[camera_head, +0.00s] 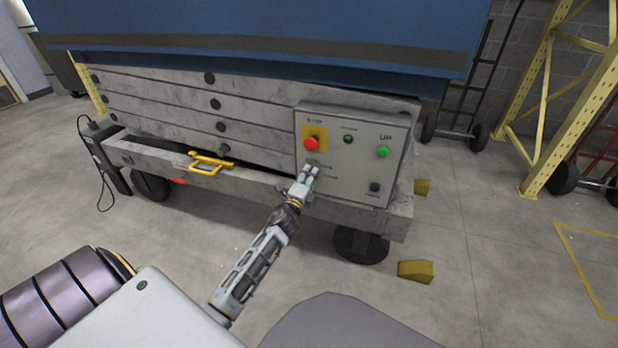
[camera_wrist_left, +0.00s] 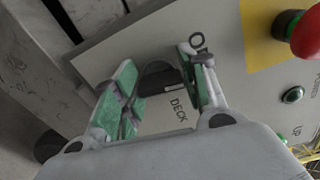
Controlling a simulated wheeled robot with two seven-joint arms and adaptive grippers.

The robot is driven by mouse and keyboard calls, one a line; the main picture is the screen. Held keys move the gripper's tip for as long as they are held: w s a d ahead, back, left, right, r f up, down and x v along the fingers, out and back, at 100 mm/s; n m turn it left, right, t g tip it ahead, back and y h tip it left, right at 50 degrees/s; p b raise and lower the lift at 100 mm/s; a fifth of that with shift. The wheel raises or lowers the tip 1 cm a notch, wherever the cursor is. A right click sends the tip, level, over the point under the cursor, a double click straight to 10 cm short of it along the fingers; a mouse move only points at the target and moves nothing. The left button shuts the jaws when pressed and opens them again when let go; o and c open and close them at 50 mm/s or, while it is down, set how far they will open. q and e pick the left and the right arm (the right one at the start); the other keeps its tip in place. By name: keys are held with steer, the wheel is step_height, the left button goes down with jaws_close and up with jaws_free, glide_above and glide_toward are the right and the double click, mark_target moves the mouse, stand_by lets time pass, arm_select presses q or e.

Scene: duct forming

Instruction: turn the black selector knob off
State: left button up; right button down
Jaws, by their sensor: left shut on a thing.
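My left gripper (camera_head: 311,172) reaches the lower left part of a grey control panel (camera_head: 355,185) on the side of a lift. In the left wrist view its green-padded fingers (camera_wrist_left: 157,62) stand on either side of the black selector knob (camera_wrist_left: 158,78), shut on it. The knob has a light mark pointing toward the printed word DECK. In the head view my gripper hides most of the knob. My right gripper is not in view.
A red stop button (camera_head: 311,144) on a yellow plate sits just above my gripper. The panel also has a small dark green button (camera_head: 348,139), a bright green button (camera_head: 382,152) and a black control (camera_head: 375,187). A yellow handle (camera_head: 208,164) is on the lift's left.

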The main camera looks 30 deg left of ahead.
arm_select(q)
steer(key=shift+n, duration=0.9)
steer(key=o, duration=1)
steer(key=shift+s, duration=0.1)
steer(key=shift+v, duration=5.9)
steer(key=shift+f, duration=0.1)
steer(key=shift+s+a, duration=0.1)
